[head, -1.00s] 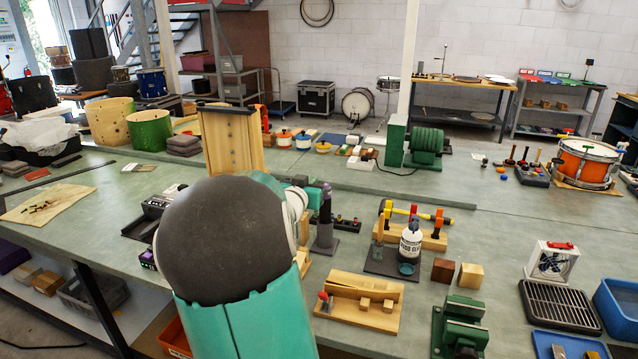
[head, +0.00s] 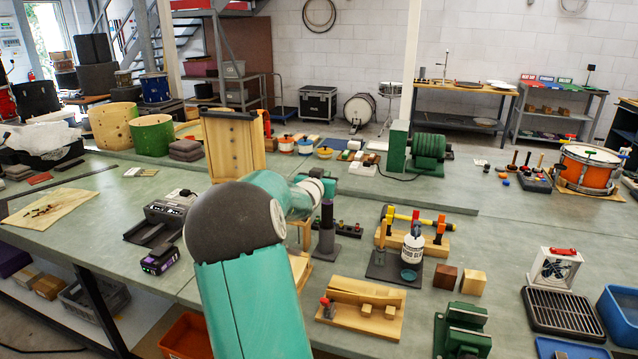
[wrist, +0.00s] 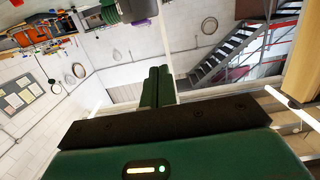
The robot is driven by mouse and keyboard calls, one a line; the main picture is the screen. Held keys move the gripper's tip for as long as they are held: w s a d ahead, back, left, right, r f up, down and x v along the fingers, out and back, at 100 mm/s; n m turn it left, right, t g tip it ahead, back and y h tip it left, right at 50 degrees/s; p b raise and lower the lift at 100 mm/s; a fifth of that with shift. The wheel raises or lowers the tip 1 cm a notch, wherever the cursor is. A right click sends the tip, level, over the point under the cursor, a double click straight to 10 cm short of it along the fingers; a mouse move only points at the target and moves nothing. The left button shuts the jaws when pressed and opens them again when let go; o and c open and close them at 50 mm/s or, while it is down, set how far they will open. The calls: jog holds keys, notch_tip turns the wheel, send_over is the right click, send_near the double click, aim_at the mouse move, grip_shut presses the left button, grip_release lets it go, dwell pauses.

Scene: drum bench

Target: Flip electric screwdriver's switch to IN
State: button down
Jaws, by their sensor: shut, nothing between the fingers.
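A slim dark grey-purple upright tool (head: 327,214), which looks like the electric screwdriver, stands in a grey stand (head: 324,243) on the bench in the head view. Its switch and any IN marking are too small to make out. My arm reaches up and right just behind and above it, and its far end shows near the tool's top. My gripper (wrist: 158,74) shows in the wrist view with its two dark green fingers together and nothing between them. The wrist view looks toward the wall and stairs; the screwdriver cannot be made out surely there.
A charger (head: 171,212) and a purple-black battery (head: 160,259) lie left of my arm. A glue bottle (head: 412,248), wooden blocks (head: 472,282) and a green vise (head: 463,330) stand to the right. A wooden panel (head: 233,148) stands behind my arm.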

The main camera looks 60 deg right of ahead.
jog(key=shift+d+f, duration=0.1)
jog(key=shift+f, duration=1.85)
